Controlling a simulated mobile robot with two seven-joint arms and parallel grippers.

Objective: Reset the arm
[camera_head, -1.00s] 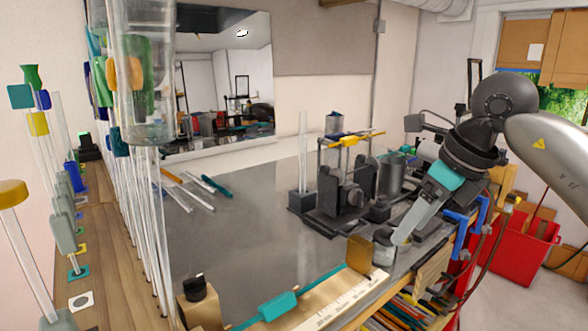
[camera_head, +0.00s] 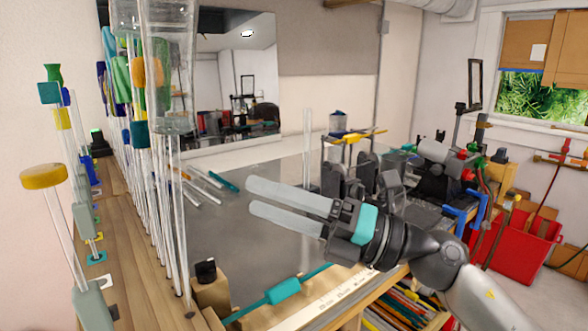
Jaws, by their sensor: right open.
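My right gripper (camera_head: 268,199) reaches in from the lower right and points left, above the grey work table (camera_head: 220,250). Its two long pale fingers are apart, with nothing between them. The wrist has a teal band, and the arm covers part of the black fixture behind it. Several glass rods (camera_head: 180,240) stand upright in the wooden rack (camera_head: 115,240) at the left, apart from the fingertips. My left gripper is not in view.
A teal-handled rod (camera_head: 284,291) lies along the front edge by a ruler strip (camera_head: 335,302). Several loose rods (camera_head: 205,186) lie at the table's back left. A black fixture (camera_head: 335,185) stands at the back. A red bin (camera_head: 515,243) is on the floor at right.

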